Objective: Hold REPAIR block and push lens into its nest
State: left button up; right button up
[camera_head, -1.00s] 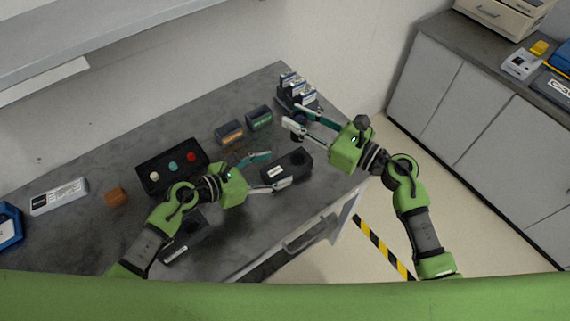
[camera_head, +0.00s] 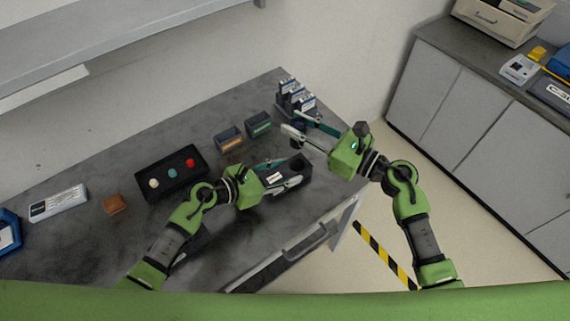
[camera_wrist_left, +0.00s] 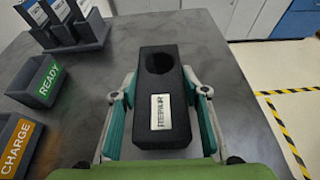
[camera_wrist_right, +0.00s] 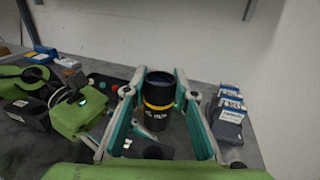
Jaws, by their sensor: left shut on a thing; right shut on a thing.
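The black REPAIR block (camera_head: 300,164) lies on the grey bench near its right end. In the left wrist view its white label (camera_wrist_left: 160,112) faces me, and the round nest (camera_wrist_left: 160,62) at its far end looks empty. My left gripper (camera_head: 284,174) is shut on the block, one finger along each long side. My right gripper (camera_head: 292,123) is above and behind the block. In the right wrist view it is shut on the lens (camera_wrist_right: 160,92), a black cylinder with a yellow ring, held upright. In the head view the lens is mostly hidden by the fingers.
The CHARGE bin (camera_head: 229,139) and READY bin (camera_head: 258,123) stand behind the block. A rack with several blue-white packs (camera_head: 297,95) is at the back corner. A black tray (camera_head: 150,193) with coloured knobs lies to the left. The bench's right edge is close.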

aim_at(297, 158)
jog(key=shift+f+m+t+h, duration=0.6)
jog(key=shift+f+t, duration=0.1)
jog(key=shift+f, duration=0.4)
jog(key=shift+t, duration=0.3)
notch_tip(297, 158, down, 11)
jog(key=shift+r, duration=0.2)
jog(key=shift+f, duration=0.2)
pick_arm(q)
jog(key=shift+o, duration=0.2)
pick_arm(e)
jog(key=o, duration=1.2)
jog(key=shift+r, duration=0.1)
